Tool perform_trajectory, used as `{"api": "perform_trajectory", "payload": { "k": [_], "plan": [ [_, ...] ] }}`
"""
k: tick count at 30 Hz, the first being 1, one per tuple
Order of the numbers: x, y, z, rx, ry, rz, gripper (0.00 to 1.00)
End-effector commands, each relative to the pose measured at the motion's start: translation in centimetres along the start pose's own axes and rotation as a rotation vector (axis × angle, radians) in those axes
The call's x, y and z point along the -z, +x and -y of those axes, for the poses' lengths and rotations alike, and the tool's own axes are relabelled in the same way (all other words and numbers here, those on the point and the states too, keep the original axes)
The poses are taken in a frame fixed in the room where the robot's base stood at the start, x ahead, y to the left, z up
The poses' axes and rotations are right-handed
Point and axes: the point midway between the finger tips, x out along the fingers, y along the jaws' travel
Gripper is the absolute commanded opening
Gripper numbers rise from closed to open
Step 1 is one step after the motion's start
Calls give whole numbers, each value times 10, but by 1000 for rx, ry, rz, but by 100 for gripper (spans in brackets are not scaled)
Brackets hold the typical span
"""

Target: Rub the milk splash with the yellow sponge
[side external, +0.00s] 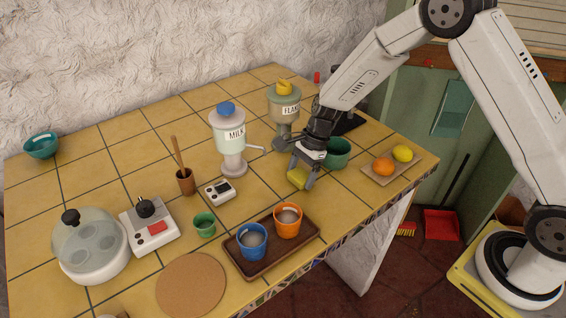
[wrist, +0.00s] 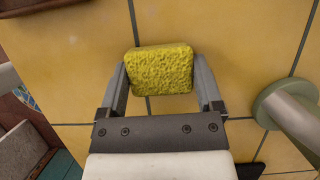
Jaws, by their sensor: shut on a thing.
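My gripper (side external: 302,172) is shut on the yellow sponge (side external: 297,178), near the middle of the tiled counter. In the wrist view the sponge (wrist: 163,70) sits between the two fingertips, its rough face showing. It is low over the yellow tiles; I cannot tell whether it touches them. I cannot clearly make out the milk splash in either view. The milk dispenser (side external: 231,150), with a blue knob, stands left of my gripper.
A flake dispenser (side external: 285,120) stands behind my gripper and a green bowl (side external: 337,154) close to its right. A brown tray (side external: 268,262) with blue and orange cups is in front. A board (side external: 378,178) with an orange and a lemon is at right.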

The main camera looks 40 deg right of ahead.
Motion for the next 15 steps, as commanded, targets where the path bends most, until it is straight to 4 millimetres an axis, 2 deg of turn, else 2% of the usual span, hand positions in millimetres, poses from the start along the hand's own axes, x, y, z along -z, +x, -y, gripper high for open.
{"api": "perform_trajectory", "payload": {
  "k": [3,15],
  "plan": [
    [-11,-22,1,6,-4,0,29],
    [-24,-53,0,3,-3,-1,29]
  ]
}}
